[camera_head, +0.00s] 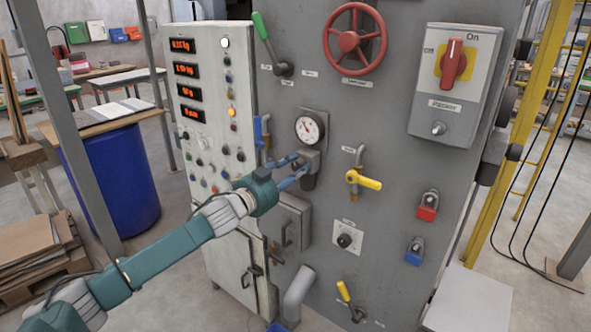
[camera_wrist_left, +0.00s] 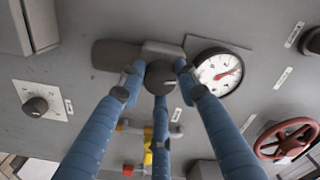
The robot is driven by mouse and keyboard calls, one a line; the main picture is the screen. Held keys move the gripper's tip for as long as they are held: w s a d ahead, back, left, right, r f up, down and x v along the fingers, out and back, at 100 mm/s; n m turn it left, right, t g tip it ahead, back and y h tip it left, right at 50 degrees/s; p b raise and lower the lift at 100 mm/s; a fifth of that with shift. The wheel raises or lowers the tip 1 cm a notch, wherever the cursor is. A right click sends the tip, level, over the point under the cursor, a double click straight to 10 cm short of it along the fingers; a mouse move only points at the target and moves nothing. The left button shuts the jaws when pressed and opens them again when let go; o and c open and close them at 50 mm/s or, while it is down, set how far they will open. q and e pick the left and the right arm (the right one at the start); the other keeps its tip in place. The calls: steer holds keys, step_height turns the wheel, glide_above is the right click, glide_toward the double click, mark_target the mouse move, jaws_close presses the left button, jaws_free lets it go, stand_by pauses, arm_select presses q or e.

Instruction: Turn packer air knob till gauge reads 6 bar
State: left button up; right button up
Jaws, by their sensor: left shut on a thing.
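The pressure gauge (camera_head: 310,127) has a white round face and sits on the grey machine panel. It also shows in the left wrist view (camera_wrist_left: 218,73), with a red needle; its numbers are too small to read. The dark round air knob (camera_wrist_left: 160,77) is on the regulator body beside the gauge, in the left wrist view. My left gripper (camera_head: 294,170) comes in from the left below the gauge. Its blue fingers (camera_wrist_left: 157,83) are closed around the knob. In the head view the fingers hide the knob. My right gripper is not in view.
A yellow-handled valve (camera_head: 364,180) is right of the regulator. A red handwheel (camera_head: 355,40) is above, and the red Packer switch (camera_head: 453,62) is at upper right. A button cabinet (camera_head: 218,105) stands at left, and a small black knob (camera_head: 345,240) sits lower down.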

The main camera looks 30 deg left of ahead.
arm_select(q)
steer(key=m, duration=0.5)
steer(key=shift+f+m, duration=0.3)
steer(key=shift+f, duration=0.05)
steer(key=m, duration=0.3)
steer(key=shift+a+r+m, duration=0.1)
steer(key=shift+m, duration=0.3)
steer(key=shift+r+m, duration=0.1)
steer(key=shift+m, duration=0.8)
steer(key=shift+r, duration=0.1)
steer(key=o, duration=1.1)
steer(key=shift+a, duration=0.1)
steer(key=shift+o, duration=0.2)
steer(key=shift+s, duration=0.4)
steer(key=s+a, duration=0.1)
steer(key=s, duration=1)
steer(key=shift+s, duration=0.1)
